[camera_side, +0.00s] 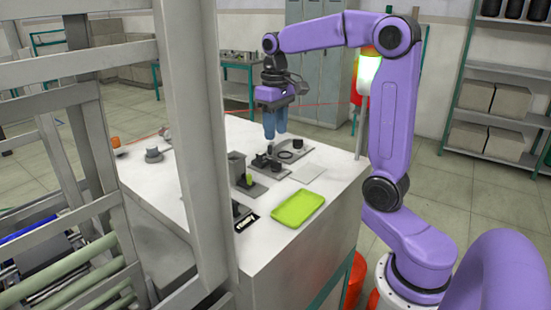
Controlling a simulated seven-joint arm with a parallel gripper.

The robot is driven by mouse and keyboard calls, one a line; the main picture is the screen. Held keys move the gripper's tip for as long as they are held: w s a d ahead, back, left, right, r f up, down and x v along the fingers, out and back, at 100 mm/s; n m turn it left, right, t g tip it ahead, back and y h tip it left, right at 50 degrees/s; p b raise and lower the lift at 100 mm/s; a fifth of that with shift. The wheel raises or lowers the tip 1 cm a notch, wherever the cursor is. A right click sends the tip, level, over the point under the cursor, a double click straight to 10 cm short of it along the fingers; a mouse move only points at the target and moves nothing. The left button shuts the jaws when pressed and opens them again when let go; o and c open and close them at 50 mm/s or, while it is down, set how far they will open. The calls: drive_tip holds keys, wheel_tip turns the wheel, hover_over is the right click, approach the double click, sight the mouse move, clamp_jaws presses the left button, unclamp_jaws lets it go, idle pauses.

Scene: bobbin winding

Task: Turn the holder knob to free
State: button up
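My gripper (274,133) points down above the back part of the white table, with its blue fingers over the dark fixtures. The fingers look close together, but their gap is too small to tell. A dark grey fixture plate (270,170) lies below, with small black parts (262,160) on it. A black knob-like part (297,144) stands at the right of the fixtures, by a dark ring (286,156). I cannot tell which part is the holder knob or how it is turned. Whether the fingers touch anything is unclear.
A green tray (299,208) lies near the table's front right edge. A grey block (236,165) and a small yellow-green piece (248,179) stand left of the fixtures. A pale flat plate (307,172) lies right of them. A grey frame post (190,130) hides part of the table.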

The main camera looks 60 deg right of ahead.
sight(276, 161)
wheel_tip(276, 161, down, 9)
drive_tip(key=shift+f, duration=0.1)
idle(0.3)
clamp_jaws()
